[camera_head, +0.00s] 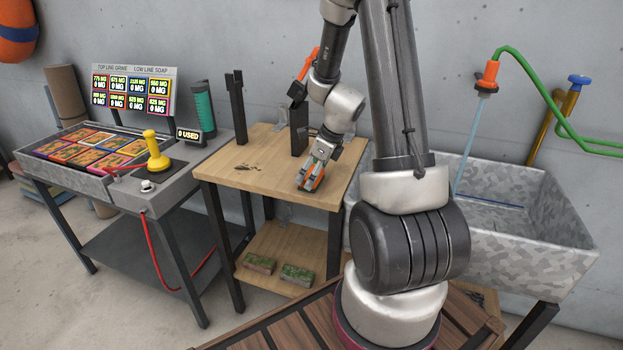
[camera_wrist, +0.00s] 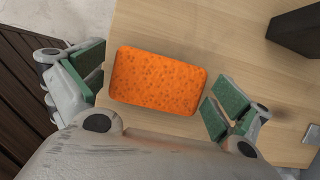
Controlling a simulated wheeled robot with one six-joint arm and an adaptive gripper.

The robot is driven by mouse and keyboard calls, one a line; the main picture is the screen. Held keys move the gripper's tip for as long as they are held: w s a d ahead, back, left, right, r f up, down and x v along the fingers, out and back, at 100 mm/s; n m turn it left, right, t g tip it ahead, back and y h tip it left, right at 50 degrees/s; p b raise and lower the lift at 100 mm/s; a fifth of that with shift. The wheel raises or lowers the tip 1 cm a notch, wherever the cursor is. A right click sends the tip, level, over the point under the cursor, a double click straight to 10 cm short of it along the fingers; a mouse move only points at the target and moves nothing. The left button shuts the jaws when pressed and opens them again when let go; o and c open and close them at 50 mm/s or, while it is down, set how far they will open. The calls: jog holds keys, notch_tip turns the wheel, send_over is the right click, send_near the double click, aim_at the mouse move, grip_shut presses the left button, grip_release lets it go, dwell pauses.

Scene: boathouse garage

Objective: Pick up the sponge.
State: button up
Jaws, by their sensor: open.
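An orange speckled sponge (camera_wrist: 157,80) lies flat on the light wooden table top (camera_wrist: 255,60), seen whole in the wrist view. My gripper (camera_wrist: 154,88) is open above it, with a green-padded finger at the sponge's left end and another near its right end. Gaps show at both ends, and I see no grip on it. In the head view my gripper (camera_head: 312,176) points down over the wooden table (camera_head: 250,165), and the sponge (camera_head: 314,183) is partly hidden by the fingers.
Two green-topped blocks (camera_head: 259,264) (camera_head: 296,274) lie on the lower shelf (camera_head: 275,243). Dark posts (camera_head: 237,110) rise from the table's back. A console with a yellow lever (camera_head: 153,150) stands left; a grey basin (camera_head: 490,240) stands right under a green hose (camera_head: 545,95).

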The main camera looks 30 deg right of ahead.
jog(key=c, duration=1)
jog(key=shift+o, duration=0.2)
jog(key=shift+r, duration=0.1)
notch_tip(320, 180, up, 10)
jog(key=shift+f, duration=0.1)
jog(key=o, duration=0.5)
jog(key=c, duration=0.3)
jog(key=shift+d, duration=0.1)
